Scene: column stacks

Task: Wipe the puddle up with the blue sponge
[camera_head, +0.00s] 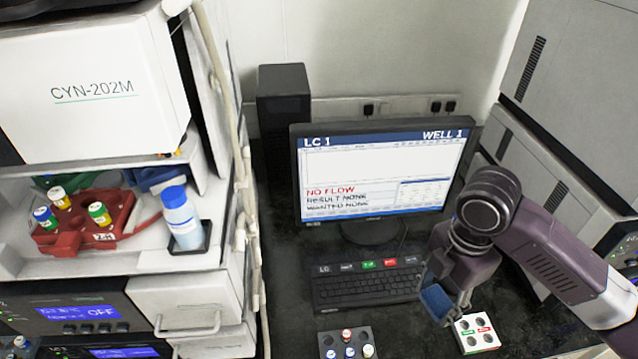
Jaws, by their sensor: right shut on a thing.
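My right gripper (449,302) comes in from the right and is shut on the blue sponge (435,302). The sponge shows as a small blue block at the fingertips, tilted, right of the keyboard and in front of the monitor. I cannot tell whether it touches the dark bench top. The fingers and wrist hide part of it. I cannot make out a puddle in this view. My left gripper is not in view.
A monitor (385,170) reading NO FLOW stands behind the keyboard (365,286). A white vial block (477,334) sits close by the gripper. A dark vial rack (358,337) stands at the front. Instrument stacks wall both sides; a bottle (181,215) stands on the left one.

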